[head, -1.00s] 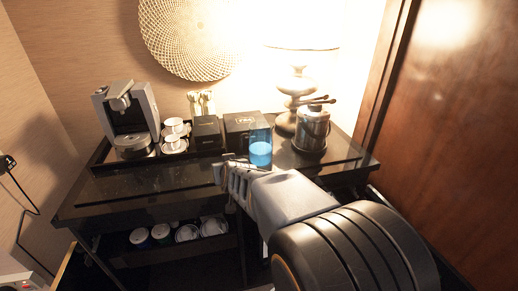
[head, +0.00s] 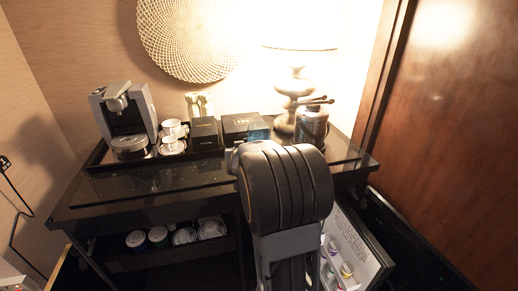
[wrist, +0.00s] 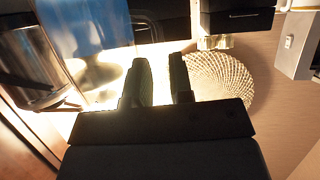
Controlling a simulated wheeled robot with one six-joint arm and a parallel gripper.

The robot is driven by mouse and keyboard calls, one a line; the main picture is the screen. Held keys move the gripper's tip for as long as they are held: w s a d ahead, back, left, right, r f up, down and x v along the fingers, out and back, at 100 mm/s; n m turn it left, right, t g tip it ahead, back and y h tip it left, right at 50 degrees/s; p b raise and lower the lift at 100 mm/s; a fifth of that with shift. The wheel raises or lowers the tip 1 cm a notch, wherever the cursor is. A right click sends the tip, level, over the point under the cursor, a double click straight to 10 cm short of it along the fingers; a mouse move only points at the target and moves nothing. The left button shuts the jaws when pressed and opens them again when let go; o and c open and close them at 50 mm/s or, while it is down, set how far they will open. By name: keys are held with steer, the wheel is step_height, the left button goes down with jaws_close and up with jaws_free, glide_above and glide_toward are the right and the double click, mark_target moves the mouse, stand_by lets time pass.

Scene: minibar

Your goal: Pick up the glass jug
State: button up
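The glass jug with blue liquid shows only as a small bluish patch (head: 259,131) in the head view, beside the black box; my arm hides the rest of it. In the wrist view, which appears upside down, the jug (wrist: 92,35) is large and close at the upper left, cut by the top edge. My gripper (wrist: 159,68) is open, with a gap between its two dark fingers. The fingers are empty and the jug lies to the left of them, not between them. In the head view my arm hides the gripper.
A metal ice bucket (head: 311,127) stands right of the jug, with a lamp (head: 295,85) behind. Black boxes (head: 242,124), cups (head: 173,140) and a coffee machine (head: 127,120) stand to the left. The front left of the dark tabletop (head: 140,188) is clear.

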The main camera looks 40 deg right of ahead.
steer(key=shift+x, duration=2.15)
steer(key=shift+c, duration=0.4)
jaws_close()
steer(key=shift+r, duration=0.15)
